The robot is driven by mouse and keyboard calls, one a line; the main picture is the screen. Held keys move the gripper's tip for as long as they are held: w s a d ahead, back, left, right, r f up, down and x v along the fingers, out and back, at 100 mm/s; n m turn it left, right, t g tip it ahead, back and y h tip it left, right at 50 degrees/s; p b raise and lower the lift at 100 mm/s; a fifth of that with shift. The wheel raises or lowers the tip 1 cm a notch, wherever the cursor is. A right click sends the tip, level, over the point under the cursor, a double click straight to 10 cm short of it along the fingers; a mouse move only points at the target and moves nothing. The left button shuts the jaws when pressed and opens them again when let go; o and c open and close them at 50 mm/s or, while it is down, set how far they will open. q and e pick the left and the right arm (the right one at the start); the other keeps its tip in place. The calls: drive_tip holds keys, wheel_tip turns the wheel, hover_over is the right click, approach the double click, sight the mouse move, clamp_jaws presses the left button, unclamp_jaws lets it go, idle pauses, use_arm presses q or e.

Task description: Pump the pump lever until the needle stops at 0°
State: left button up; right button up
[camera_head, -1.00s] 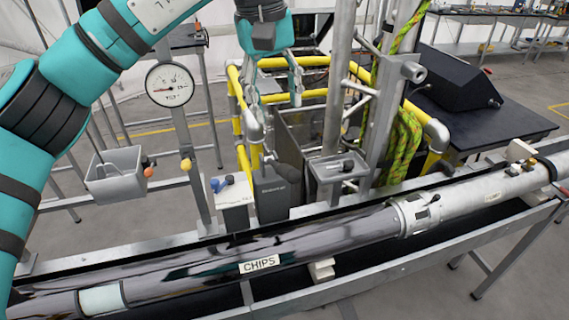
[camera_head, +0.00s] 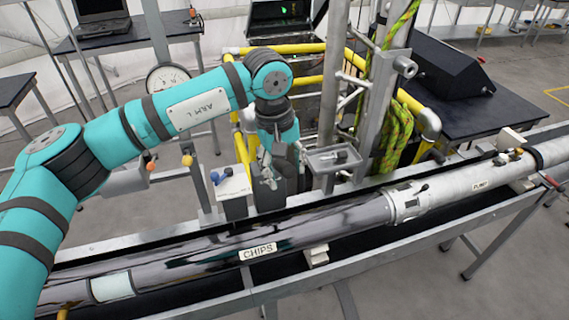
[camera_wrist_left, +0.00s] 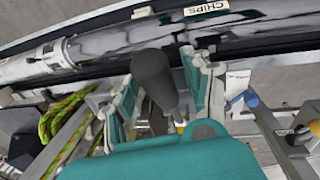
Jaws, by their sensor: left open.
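The gauge (camera_head: 165,76) is a round white dial on a post, left of centre in the head view. My left arm covers its lower right part, and I cannot read its needle. My left gripper (camera_head: 286,168) points down above the pipe's far side, near the small grey tray. In the left wrist view the dark grey, rounded handle of what looks like the pump lever (camera_wrist_left: 155,78) stands between the open fingers of my left gripper (camera_wrist_left: 163,88). I cannot tell whether they touch it. My right gripper is not in view.
A long pipe (camera_head: 330,227) labelled CHIPS crosses the front in a trough. Yellow rails (camera_head: 310,84) and a green-yellow rope (camera_head: 400,140) stand behind the gripper. A small grey tray (camera_head: 333,158) is close on its right. A white box with a blue knob (camera_head: 230,186) is on its left.

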use_arm(q)
drive_tip(key=shift+c, duration=0.3)
drive_tip(key=c, duration=0.9)
clamp_jaws()
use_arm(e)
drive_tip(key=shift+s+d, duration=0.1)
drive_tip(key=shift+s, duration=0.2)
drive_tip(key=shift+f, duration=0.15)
